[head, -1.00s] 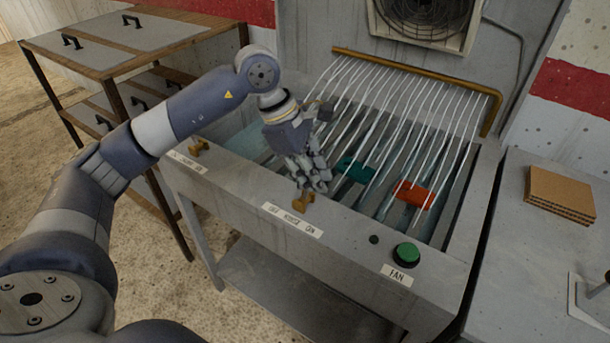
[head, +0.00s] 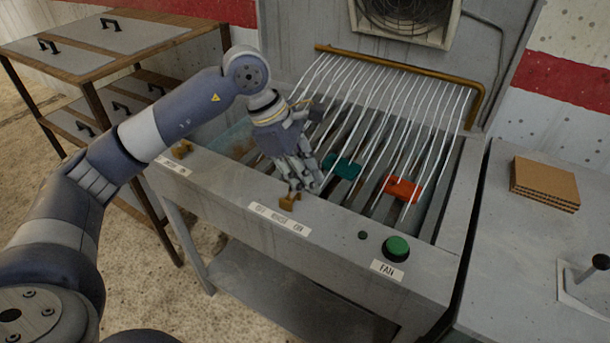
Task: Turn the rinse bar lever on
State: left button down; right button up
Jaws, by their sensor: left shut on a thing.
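The rinse bar lever (head: 288,203) is a small brass lever on the front rim of the grey sink. It stands just above a white label (head: 280,220) that reads OFF, RINSE, ON. My left gripper (head: 305,188) reaches down from behind and is shut on the lever; its fingers hide part of it. The brass rinse bar (head: 400,70) runs along the back of the sink. Thin white lines slope down from it; I cannot tell whether they are water or rods. My right gripper is not in view.
A teal piece (head: 341,168) and a red piece (head: 402,189) lie under the white lines. A green fan button (head: 396,249) and another brass lever (head: 182,149) sit on the rim. Cardboard (head: 544,185) lies on the right counter.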

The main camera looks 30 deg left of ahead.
pick_arm(q)
jog(key=shift+d+r, duration=0.2)
jog(key=shift+d, duration=0.05)
jog(key=c, duration=1.5)
grip_release()
jog(key=shift+o, duration=0.8)
jog(key=shift+s+d, duration=0.1)
jog(key=shift+d, duration=0.05)
jog(key=shift+a, duration=0.3)
jog(key=v, duration=1.1)
jog(key=shift+r, duration=0.45)
jog(key=shift+s+f, duration=0.1)
